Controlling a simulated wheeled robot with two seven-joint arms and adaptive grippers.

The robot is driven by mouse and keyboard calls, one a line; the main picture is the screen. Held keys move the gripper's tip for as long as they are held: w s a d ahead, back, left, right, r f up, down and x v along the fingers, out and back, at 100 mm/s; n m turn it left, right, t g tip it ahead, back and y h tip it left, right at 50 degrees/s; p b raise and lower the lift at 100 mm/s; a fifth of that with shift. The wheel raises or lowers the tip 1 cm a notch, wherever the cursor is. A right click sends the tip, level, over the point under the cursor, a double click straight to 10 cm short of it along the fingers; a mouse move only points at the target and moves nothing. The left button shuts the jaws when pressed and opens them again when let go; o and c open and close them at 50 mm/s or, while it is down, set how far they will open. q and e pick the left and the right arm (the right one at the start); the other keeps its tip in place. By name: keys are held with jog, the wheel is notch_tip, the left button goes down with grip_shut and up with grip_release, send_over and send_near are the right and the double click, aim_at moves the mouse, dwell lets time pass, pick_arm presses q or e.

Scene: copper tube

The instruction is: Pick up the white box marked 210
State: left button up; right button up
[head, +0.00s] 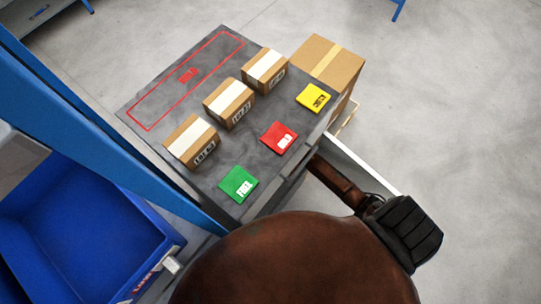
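Three small brown cardboard boxes, each with a broad white strip across the top, stand in a slanting row on the dark grey table (215,175). They are the left box (191,139), the middle box (228,102) and the right box (264,70). Each has a small black-and-white label on its front side, too small to read surely as 210. No all-white box shows. Neither of my grippers can be made out. A large brown rounded part and a black ribbed part, seemingly of my own body, fill the bottom.
Green (239,184), red (279,138) and yellow (313,96) cards lie along the table's near side. A larger carton (327,64) stands at the right end. A blue bin (80,225) and blue post (90,110) are at left.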

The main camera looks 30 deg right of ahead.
jog(key=c, duration=0.9)
jog(key=shift+c, duration=0.5)
jog(key=shift+r, duration=0.2)
